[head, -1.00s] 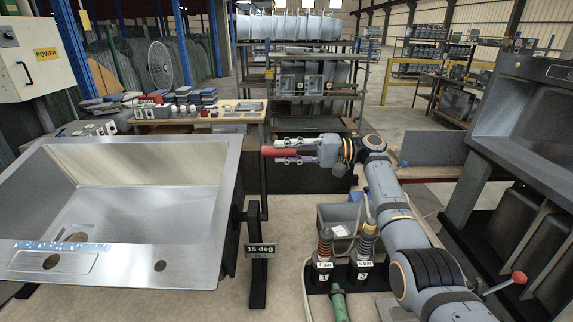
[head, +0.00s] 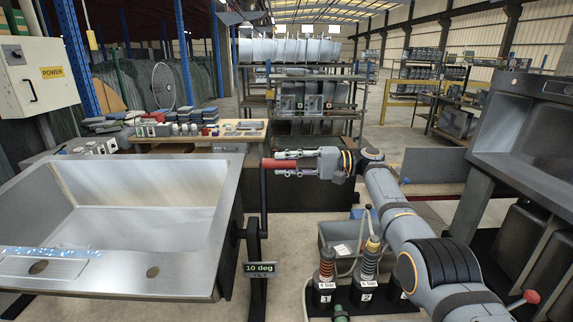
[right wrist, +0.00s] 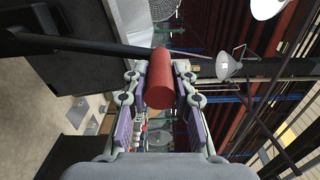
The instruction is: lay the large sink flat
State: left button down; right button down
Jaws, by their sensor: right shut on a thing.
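The large steel sink (head: 130,292) is at the left in the head view, its near rim lower than its far rim. A tilt sign (head: 260,268) on its stand reads 10 deg. A black crank arm (head: 263,200) rises beside the sink's right side, with a red handle (head: 268,163) at its top. My right gripper (head: 285,163) is shut around that red handle. In the right wrist view the red handle (right wrist: 160,75) sits between the two fingers, and the black crank arm (right wrist: 95,46) runs off to the left. My left gripper is not in view.
A second dark sink (head: 530,120) stands on the right. A workbench (head: 200,137) with small goods and a rack (head: 310,95) are behind.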

jog(key=c, duration=1.1)
grip_release()
